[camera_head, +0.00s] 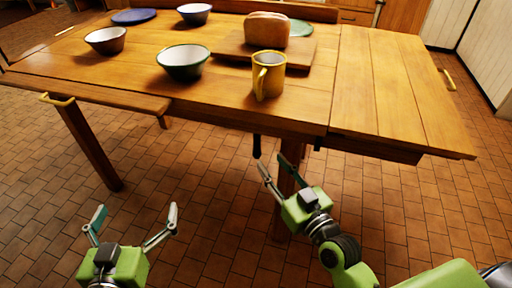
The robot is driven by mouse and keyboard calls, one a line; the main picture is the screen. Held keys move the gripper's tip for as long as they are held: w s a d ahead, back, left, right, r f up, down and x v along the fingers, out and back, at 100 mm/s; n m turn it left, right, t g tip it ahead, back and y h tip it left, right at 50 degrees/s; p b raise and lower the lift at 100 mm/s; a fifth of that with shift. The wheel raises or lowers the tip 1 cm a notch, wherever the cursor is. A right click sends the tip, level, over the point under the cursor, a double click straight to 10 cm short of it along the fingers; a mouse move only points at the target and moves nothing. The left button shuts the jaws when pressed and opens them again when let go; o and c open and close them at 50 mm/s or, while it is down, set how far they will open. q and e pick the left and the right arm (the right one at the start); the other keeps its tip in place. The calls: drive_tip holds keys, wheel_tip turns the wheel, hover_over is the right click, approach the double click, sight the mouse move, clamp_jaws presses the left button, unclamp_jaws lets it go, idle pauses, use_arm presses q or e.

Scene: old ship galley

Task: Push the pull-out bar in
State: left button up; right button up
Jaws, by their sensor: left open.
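The wooden table (225,98) fills the upper picture. A dark wooden bar (378,150) runs under its right leaf and ends short of the leaf's right edge; it looks like the pull-out bar, but I cannot be sure. A black, knob-like piece (257,146) hangs below the table's front edge. My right gripper (275,164) is open, close to this piece and in front of a table leg; I cannot tell whether it touches. My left gripper (136,214) is open and empty over the floor at lower left, away from the table.
On the table are a yellow mug (268,76), a bread loaf (267,29) on a board (228,45), bowls (183,61) and a blue plate (134,16). Yellow handles sit at the left (57,100) and right (449,79) ends. The tiled floor (200,180) in front is clear.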

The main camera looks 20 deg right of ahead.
sight(259, 148)
drive_tip(key=w, duration=0.3)
drive_tip(key=w+a+b, duration=0.1)
drive_tip(key=w, duration=0.4)
drive_tip(key=shift+w+a, duration=0.3)
drive_tip(key=shift+a, duration=0.05)
use_arm(q)
wheel_tip(259, 148, up, 8)
drive_tip(key=d+t+h, duration=0.1)
drive_tip(key=t, duration=0.2)
drive_tip(key=shift+w+f+t, duration=0.15)
drive_tip(key=shift+w+t, duration=0.15)
drive_tip(key=shift+t, duration=0.1)
use_arm(e)
drive_tip(key=shift+w, duration=0.3)
use_arm(q)
drive_tip(key=shift+d, duration=0.1)
use_arm(e)
clamp_jaws()
